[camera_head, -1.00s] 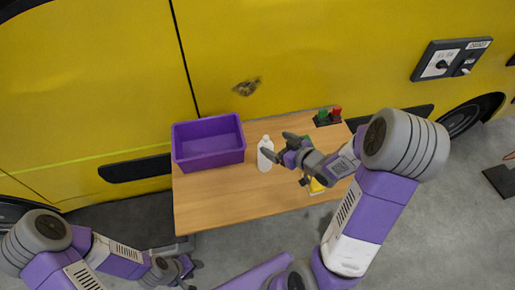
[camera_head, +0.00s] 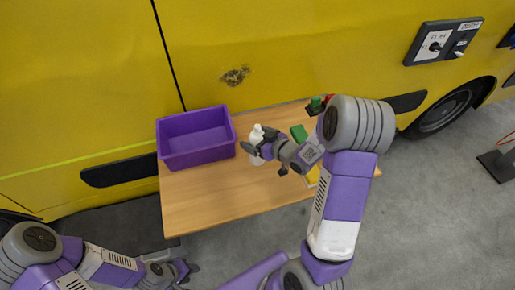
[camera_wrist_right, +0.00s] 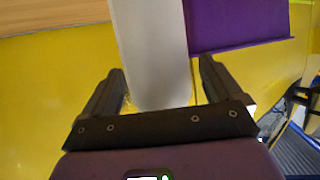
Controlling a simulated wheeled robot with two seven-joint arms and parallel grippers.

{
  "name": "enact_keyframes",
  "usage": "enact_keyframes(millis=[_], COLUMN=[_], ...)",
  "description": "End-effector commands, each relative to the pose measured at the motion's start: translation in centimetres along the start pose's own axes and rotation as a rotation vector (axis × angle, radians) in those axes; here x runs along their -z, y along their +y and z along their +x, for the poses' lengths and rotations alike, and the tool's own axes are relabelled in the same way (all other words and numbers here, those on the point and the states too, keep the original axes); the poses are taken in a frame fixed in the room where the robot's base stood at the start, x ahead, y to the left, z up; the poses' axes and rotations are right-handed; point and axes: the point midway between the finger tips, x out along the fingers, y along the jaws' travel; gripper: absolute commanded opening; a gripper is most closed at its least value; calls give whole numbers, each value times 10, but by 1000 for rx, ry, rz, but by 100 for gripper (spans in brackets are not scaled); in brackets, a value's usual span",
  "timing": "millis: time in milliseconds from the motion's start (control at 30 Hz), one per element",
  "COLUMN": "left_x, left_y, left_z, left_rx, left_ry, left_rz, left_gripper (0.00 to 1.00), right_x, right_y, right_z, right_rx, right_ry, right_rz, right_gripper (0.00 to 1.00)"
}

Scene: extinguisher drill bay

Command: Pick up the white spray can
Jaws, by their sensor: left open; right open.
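The white spray can (camera_head: 257,131) stands upright on the wooden table, right of the purple bin. My right gripper (camera_head: 257,146) is at the can, with its fingers to either side of it; they hide part of the can. In the right wrist view the can (camera_wrist_right: 152,45) lies between the two open fingers of the gripper (camera_wrist_right: 160,78), with a gap visible on each side. My left gripper (camera_head: 187,269) is open and empty, low at the left, in front of the table and away from the can.
The purple bin (camera_head: 197,157) stands on the table (camera_head: 215,200) left of the can. A green item (camera_head: 298,133) and a yellow item (camera_head: 312,175) are partly hidden by my right arm. A yellow vehicle (camera_head: 90,90) stands close behind. The table's front left is clear.

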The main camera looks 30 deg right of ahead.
Motion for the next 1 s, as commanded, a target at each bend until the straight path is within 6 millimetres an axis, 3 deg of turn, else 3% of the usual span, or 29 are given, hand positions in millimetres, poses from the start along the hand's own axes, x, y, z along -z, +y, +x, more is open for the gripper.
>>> enact_keyframes(millis=[100,367,800,1000], left_x=[0,0,0,0], left_y=[0,0,0,0], left_z=[1,1,1,1], left_rx=[0,0,0,0], left_ry=[0,0,0,0], left_rz=[0,0,0,0], left_gripper=[43,43,43,43], right_x=[0,1,1,2], right_y=[0,0,0,0], right_z=[13,15,14,14], right_rx=[1,-1,-1,-1], right_ry=[1,2,1,4], right_rz=[-3,-1,-1,-2], right_gripper=[93,93,27,24])
